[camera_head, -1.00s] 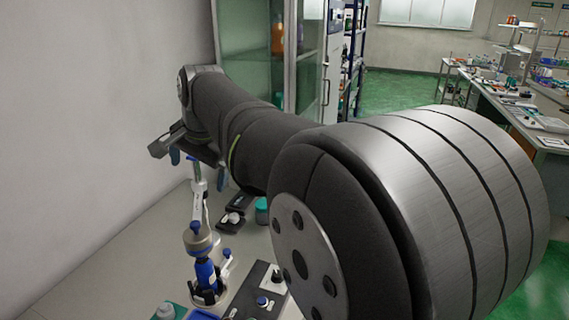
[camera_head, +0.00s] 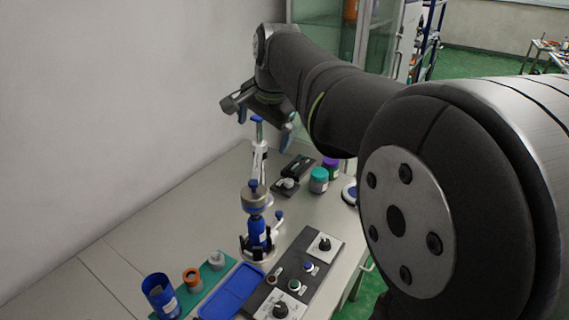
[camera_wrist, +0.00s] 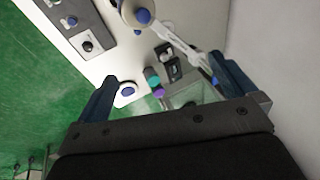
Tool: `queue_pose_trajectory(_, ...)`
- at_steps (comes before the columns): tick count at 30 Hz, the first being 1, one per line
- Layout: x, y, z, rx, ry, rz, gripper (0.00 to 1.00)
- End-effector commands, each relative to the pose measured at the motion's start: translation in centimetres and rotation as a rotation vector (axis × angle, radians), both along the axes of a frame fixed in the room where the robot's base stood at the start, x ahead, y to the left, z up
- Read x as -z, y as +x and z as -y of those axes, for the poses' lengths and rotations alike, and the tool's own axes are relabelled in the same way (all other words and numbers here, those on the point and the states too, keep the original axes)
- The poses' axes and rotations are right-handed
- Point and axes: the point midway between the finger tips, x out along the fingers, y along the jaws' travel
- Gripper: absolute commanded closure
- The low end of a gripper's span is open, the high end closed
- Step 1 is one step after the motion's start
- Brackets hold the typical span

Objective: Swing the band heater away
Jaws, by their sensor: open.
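The applicator stands on the bench, with a blue body (camera_head: 258,233) in a dark clamp and a grey-beige metal collar (camera_head: 255,202) above it, topped by a blue knob. I cannot tell for sure which part is the band heater; the collar may be it. In the wrist view, the collar (camera_wrist: 131,10) lies beyond my open gripper (camera_wrist: 163,68), and the white upright runs toward the right finger.
A control panel (camera_head: 318,258) with knobs and buttons, a blue tray (camera_head: 232,290), a blue cup (camera_head: 160,294) and a green mat are in front. A teal-lidded jar (camera_head: 318,180) and black device (camera_head: 292,172) stand right. A wall borders the left; the bench's left is clear.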

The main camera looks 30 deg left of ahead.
Motion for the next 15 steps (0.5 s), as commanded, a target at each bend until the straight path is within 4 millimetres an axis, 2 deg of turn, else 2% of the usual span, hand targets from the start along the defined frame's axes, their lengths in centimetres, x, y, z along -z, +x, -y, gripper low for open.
queue_pose_trajectory(9, 0.0, 0.0, 0.0, 0.0, 0.0, 0.0, 0.0)
queue_pose_trajectory(13, 0.8, 0.1, 0.2, 0.009, -0.003, -0.031, 0.26)
queue_pose_trajectory(15, 2.5, 0.2, 0.7, 0.03, -0.008, -0.1, 0.39)
